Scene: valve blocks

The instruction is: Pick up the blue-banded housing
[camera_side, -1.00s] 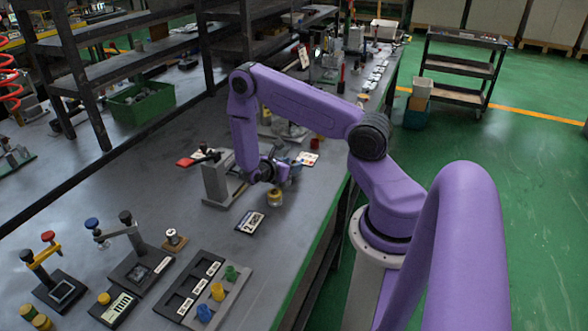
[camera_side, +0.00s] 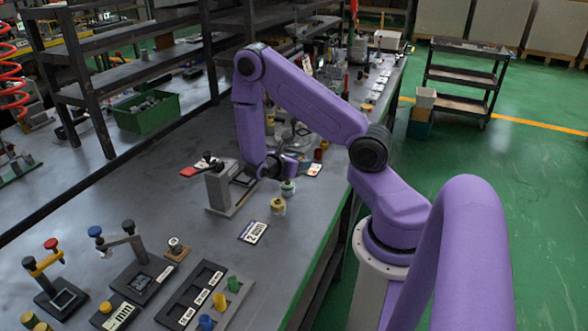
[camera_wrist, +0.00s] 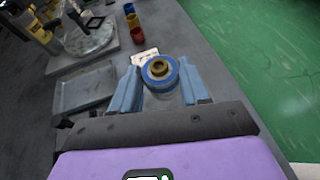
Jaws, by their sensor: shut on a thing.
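The blue-banded housing (camera_wrist: 159,71) is a round, pale piece with a blue ring and a brass-coloured centre. It sits between the two blue-grey fingers of my gripper (camera_wrist: 160,82) in the wrist view, and the fingers are shut on it. The wrist hides its lower part.
A grey stand with a red lever (camera_side: 214,185) is left of my gripper. A white label card (camera_side: 253,232) lies in front. Red (camera_wrist: 139,36) and yellow (camera_wrist: 133,20) pieces stand beyond. Valve fixtures and a slotted tray (camera_side: 205,295) fill the near bench. The bench edge is to the right.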

